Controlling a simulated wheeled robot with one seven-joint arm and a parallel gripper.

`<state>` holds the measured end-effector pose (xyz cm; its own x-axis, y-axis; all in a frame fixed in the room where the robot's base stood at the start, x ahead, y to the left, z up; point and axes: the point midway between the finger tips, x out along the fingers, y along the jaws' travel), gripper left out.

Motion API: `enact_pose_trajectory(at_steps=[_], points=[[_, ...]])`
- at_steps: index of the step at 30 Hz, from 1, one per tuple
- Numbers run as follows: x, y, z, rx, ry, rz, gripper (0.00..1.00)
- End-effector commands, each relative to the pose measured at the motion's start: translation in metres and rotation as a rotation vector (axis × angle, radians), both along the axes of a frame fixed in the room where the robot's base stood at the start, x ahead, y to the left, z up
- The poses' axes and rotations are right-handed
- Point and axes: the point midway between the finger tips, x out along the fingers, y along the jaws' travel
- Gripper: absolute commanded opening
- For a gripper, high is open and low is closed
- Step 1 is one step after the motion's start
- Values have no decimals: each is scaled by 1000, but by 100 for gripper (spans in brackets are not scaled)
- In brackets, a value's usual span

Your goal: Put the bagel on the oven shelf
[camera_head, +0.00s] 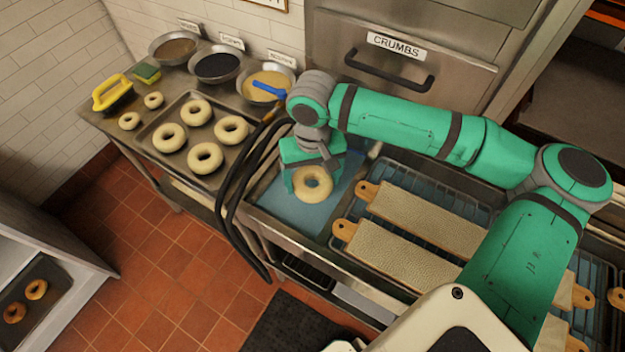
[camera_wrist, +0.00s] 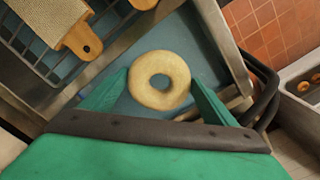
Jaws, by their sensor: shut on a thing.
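A pale bagel (camera_head: 312,183) is held between the fingers of my gripper (camera_head: 308,172), above the blue water of the kettle basin. In the wrist view the same bagel (camera_wrist: 159,80) sits between the two green fingers of my gripper (camera_wrist: 160,88), which close on its sides. Two long cloth-covered boards with wooden handles, a rear one (camera_head: 420,217) and a front one (camera_head: 400,257), lie on a wire rack right of the basin.
A tray (camera_head: 158,110) holds several pale bagels on the left counter, with two small rings beside it. Topping bowls, one of them dark (camera_head: 217,66), stand behind. Black hoses (camera_head: 232,200) hang over the basin's left edge. Browned bagels (camera_head: 36,289) lie at lower left.

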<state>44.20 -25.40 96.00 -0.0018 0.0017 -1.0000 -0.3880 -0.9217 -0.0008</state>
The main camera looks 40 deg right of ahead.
Motion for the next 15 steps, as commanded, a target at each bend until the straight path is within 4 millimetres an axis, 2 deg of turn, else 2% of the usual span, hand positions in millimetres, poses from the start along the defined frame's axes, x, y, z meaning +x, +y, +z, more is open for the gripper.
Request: enact_pose_trajectory(at_steps=[4, 15], points=[[0, 0, -11, 0, 0, 0, 56], [0, 0, -15, 1, -1, 0, 56]])
